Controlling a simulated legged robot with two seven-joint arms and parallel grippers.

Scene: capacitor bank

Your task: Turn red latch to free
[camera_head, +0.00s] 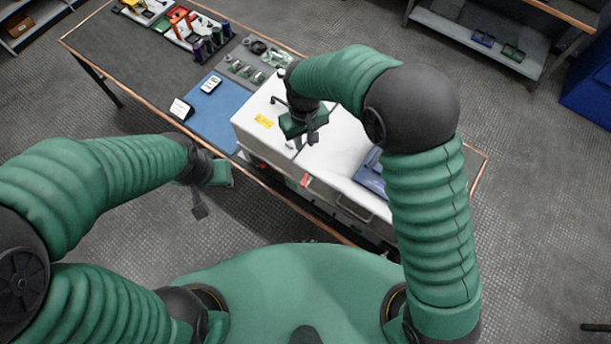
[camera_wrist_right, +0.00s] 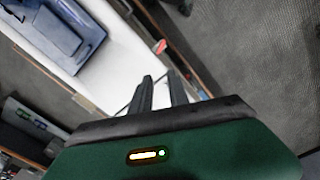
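The red latch (camera_head: 305,180) is a small red piece on the front side of the white cabinet (camera_head: 335,157). In the right wrist view the red latch (camera_wrist_right: 159,46) lies just beyond my fingertips, apart from them. My right gripper (camera_head: 305,141) is above the cabinet's white top, behind the latch in the head view. In the right wrist view its two dark fingers (camera_wrist_right: 160,77) have a gap between them with nothing in it. My left gripper (camera_head: 199,208) hangs in front of the table, left of the cabinet and away from the latch. Its finger opening is unclear.
A blue mat (camera_head: 222,122) with small devices lies left of the cabinet. A blue object (camera_head: 371,178) lies on the cabinet's right part. A handle (camera_head: 338,203) is on the cabinet front. Several tools stand at the table's far left. Floor in front of the table is clear.

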